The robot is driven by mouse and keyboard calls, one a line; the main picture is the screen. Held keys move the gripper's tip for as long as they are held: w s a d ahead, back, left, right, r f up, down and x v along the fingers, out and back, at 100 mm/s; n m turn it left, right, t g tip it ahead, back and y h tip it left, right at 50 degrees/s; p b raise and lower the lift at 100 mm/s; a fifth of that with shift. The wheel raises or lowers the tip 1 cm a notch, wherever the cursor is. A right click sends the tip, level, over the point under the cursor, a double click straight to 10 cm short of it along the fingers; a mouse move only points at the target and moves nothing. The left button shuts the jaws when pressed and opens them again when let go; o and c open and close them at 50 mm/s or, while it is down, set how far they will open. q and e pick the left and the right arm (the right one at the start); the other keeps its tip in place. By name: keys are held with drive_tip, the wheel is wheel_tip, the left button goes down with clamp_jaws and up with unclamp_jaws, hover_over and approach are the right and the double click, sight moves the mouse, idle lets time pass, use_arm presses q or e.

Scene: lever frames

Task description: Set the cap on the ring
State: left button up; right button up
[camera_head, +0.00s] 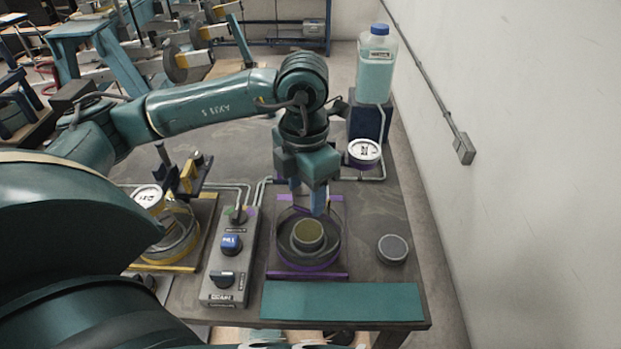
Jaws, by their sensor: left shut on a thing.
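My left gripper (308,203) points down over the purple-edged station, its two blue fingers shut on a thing. A round piece with an olive top (308,233), which looks like the cap, lies in line just below the fingertips; the exact contact is hard to see. A wider dark ring (308,252) shows around and under this piece, inside a clear round wall. Whether the piece touches the ring or hangs above it, I cannot tell. My right gripper does not show.
A grey control box (230,262) with knobs and a blue button stands left of the station. A grey round disc (392,248) lies to the right. A gauge (363,152) and a bottle (376,68) stand behind. A teal mat (342,301) covers the front edge.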

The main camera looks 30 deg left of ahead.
sight(306, 232)
use_arm(q)
drive_tip(key=shift+s+f+b, duration=0.1)
drive_tip(key=shift+f+b, duration=0.35)
drive_tip(key=shift+f, duration=0.4)
wheel_tip(306, 232, down, 2)
drive_tip(key=shift+f+b, duration=0.1)
drive_tip(key=shift+b, duration=0.45)
wheel_tip(306, 232, down, 2)
drive_tip(key=shift+f+b, duration=0.1)
drive_tip(key=shift+b, duration=1)
drive_tip(key=shift+f+b, duration=0.7)
drive_tip(key=shift+b, duration=0.1)
drive_tip(key=shift+f, duration=0.2)
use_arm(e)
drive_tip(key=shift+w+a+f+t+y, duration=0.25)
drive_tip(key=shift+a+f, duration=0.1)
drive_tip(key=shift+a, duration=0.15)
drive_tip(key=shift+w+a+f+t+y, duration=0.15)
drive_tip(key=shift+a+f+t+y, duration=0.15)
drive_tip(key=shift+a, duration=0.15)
use_arm(q)
drive_tip(key=shift+b, duration=0.65)
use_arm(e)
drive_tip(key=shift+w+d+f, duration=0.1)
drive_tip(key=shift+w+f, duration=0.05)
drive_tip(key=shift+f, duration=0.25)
